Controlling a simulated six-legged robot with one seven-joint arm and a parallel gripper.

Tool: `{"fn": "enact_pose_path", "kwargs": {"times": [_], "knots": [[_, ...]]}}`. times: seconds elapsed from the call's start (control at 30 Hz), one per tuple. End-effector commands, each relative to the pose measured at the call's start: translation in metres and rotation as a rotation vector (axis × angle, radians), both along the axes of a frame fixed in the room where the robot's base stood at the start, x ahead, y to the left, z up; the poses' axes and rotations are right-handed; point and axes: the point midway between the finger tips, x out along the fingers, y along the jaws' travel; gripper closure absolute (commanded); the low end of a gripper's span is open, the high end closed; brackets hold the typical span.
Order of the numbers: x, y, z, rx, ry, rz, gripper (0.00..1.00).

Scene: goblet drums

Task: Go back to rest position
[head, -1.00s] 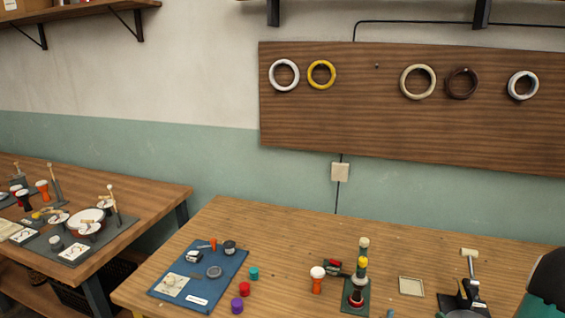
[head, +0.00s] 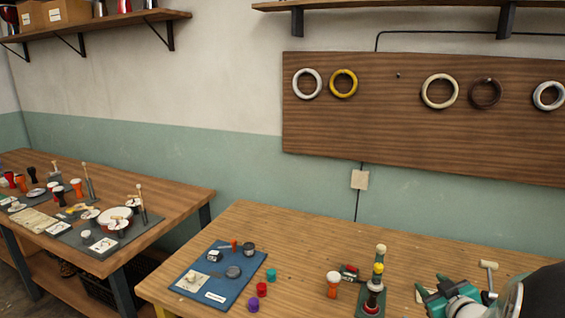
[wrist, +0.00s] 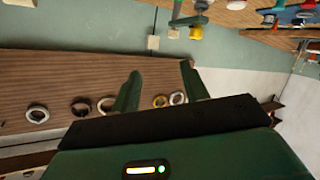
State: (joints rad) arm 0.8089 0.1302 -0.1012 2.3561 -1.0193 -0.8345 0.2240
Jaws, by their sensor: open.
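My gripper (wrist: 160,88) shows in the wrist view with its two green fingers apart and nothing between them. The wrist view is upside down. The fingers point toward the wall, with the wooden wall board (wrist: 60,75) and its rings behind them. In the head view, green and white parts of my arm stand at the lower right, over the right part of the near table (head: 290,235). I cannot make out the fingertips there.
The near table holds a blue mat (head: 240,293) with small parts, an orange and white goblet drum (head: 333,284) and a stacked post (head: 378,270). A second table (head: 180,200) at left carries several drums. Shelves (head: 95,25) hang above. The near table's back left is clear.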

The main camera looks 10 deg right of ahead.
Motion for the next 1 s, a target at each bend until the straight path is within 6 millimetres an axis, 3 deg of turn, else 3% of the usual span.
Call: {"fn": "enact_pose_path", "kwargs": {"times": [0.03, 0.17, 0.37, 0.57, 0.7, 0.8, 0.9, 1.0], "knots": [[0.009, 0.013, 0.016, -0.023, 0.018, -0.027, 0.55], [0.015, 0.041, 0.043, -0.038, 0.087, -0.130, 0.55], [0.000, 0.104, 0.072, 0.027, 0.211, -0.233, 0.55], [-0.041, 0.190, 0.081, 0.158, 0.381, -0.238, 0.55], [-0.086, 0.255, 0.080, 0.258, 0.529, -0.175, 0.55], [-0.117, 0.292, 0.078, 0.311, 0.628, -0.116, 0.55], [-0.139, 0.315, 0.076, 0.342, 0.695, -0.072, 0.55], [-0.149, 0.324, 0.075, 0.354, 0.728, -0.053, 0.55]]}}
